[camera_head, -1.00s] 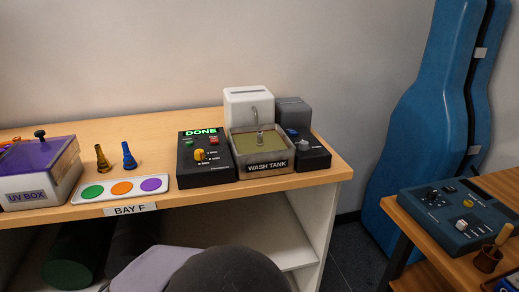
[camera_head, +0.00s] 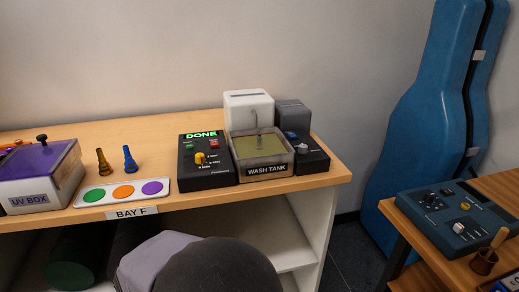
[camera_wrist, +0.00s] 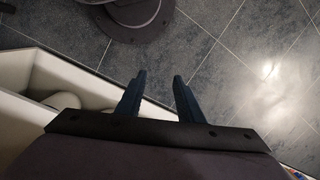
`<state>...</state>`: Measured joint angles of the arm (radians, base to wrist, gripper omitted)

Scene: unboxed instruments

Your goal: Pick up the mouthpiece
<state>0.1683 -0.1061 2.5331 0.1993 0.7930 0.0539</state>
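Two mouthpieces stand upright on the wooden bench: a brass-coloured mouthpiece (camera_head: 103,162) and, just right of it, a blue mouthpiece (camera_head: 129,159). Both are behind the white card with green, orange and purple spots (camera_head: 123,193). Another mouthpiece-like shape in the wash tank (camera_head: 264,174) is too small to tell. In the wrist view, my gripper (camera_wrist: 159,77) is open and empty, with its two dark fingers apart over the floor. No mouthpiece shows in the wrist view. In the head view my fingers do not show.
A UV box (camera_head: 42,176) with a purple lid stands left of the mouthpieces. A black timer box (camera_head: 205,160) reading DONE stands right. Bench shelving (camera_head: 298,222) lies below. A blue instrument case (camera_head: 430,150) and a side table (camera_head: 402,236) are at right.

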